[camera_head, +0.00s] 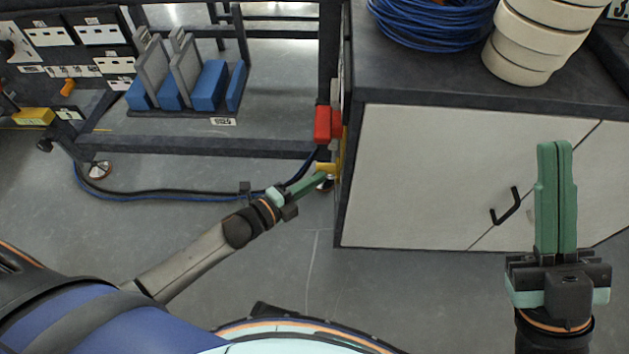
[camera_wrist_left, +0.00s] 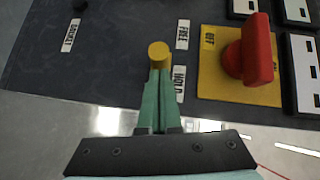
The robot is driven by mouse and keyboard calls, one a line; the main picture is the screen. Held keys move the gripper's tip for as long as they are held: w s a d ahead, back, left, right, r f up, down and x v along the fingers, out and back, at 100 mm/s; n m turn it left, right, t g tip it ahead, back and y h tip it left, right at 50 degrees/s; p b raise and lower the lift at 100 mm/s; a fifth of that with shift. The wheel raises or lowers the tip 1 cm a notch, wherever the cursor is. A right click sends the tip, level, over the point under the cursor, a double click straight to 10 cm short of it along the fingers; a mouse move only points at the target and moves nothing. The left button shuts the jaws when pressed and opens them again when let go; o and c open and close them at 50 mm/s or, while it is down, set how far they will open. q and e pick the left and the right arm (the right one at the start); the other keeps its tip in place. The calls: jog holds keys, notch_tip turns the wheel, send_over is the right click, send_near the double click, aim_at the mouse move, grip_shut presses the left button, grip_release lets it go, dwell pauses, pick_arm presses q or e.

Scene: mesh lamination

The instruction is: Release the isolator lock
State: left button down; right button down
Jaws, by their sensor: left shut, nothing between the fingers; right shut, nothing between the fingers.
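A round yellow knob (camera_wrist_left: 159,50) stands out from a dark panel in the left wrist view, between a label reading FREE (camera_wrist_left: 183,34) and one reading HOLD (camera_wrist_left: 180,84). A red rotary handle (camera_wrist_left: 250,55) sits on a yellow plate marked OFF to the right of it. In the head view the red handle (camera_head: 322,124) is above the yellow knob (camera_head: 326,168) on the cabinet side. My left gripper (camera_head: 318,177) is shut and empty, its green fingertips right at the knob; contact cannot be told. My right gripper (camera_head: 554,145) is shut and empty, pointing up before the white cabinet.
A dark cabinet (camera_head: 420,85) with white doors and a black handle (camera_head: 507,206) stands at right, with blue cable coils (camera_head: 430,22) and white tubs (camera_head: 530,45) on top. A dark frame with blue blocks (camera_head: 208,86) is at left. A cable (camera_head: 150,196) crosses the floor.

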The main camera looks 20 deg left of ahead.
pick_arm(q)
jog(key=shift+w, duration=0.1)
jog(key=w+a+b, duration=0.1)
jog(key=w+a, duration=0.1)
jog(key=w, duration=0.4)
jog(key=shift+w+r, duration=0.1)
dwell(0.4)
